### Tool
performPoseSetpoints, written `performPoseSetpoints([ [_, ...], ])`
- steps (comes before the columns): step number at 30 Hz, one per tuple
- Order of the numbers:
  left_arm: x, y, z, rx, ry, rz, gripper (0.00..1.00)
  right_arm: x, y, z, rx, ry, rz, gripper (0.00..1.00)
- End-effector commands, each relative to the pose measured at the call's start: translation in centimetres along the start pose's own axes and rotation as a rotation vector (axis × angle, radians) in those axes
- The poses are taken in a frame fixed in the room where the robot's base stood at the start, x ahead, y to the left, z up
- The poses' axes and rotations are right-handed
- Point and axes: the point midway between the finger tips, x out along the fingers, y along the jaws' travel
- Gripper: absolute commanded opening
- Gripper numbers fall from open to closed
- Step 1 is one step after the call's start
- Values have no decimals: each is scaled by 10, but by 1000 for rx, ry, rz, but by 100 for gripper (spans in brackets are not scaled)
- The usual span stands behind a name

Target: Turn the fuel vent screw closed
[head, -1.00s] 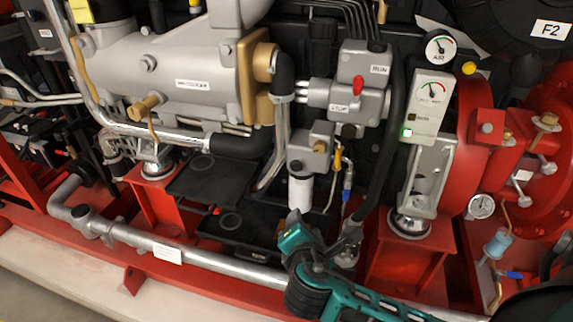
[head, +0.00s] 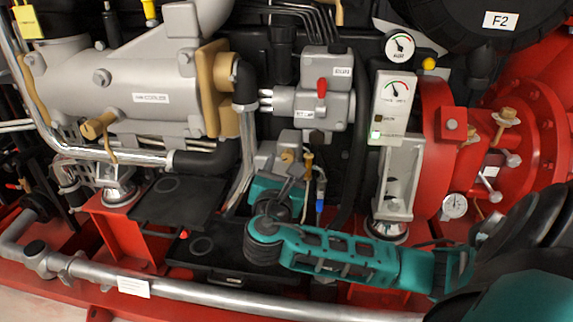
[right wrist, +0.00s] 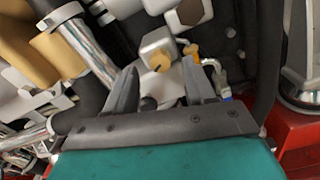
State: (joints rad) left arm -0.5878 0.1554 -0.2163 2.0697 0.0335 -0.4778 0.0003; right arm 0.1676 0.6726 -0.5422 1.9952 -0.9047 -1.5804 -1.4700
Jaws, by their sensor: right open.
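A small brass screw (right wrist: 158,62) sits on the face of a grey filter-head block (right wrist: 157,43), and I take it as the fuel vent screw. In the head view the brass screw (head: 287,156) shows small, just beyond my right gripper (head: 292,184). In the right wrist view my right gripper (right wrist: 160,75) is open. Its two dark fingers stand apart, and the screw appears between and just past the fingertips. Nothing is between the fingers. The white filter below the block is hidden behind the gripper in the head view. My left gripper is not in view.
A yellow-handled valve (head: 308,162) stands close right of the block, with a blue fitting (head: 320,206) below it. A chrome pipe (right wrist: 88,48) runs left of the gripper. A grey control box (head: 318,103) with a red knob is above. The gauge panel (head: 392,105) is to the right.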

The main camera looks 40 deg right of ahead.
Motion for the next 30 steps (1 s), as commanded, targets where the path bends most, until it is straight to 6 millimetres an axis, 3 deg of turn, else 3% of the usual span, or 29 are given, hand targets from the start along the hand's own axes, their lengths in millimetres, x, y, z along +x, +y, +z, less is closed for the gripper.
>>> performPoseSetpoints([
  [6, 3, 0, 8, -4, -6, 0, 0, 26, 0, -1, -1, -1, -1, 54],
  [17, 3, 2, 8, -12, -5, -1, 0, 32, 0, 0, 1, 2, 0, 54],
  [30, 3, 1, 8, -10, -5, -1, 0, 31, 0, 0, 0, 2, 0, 14],
])
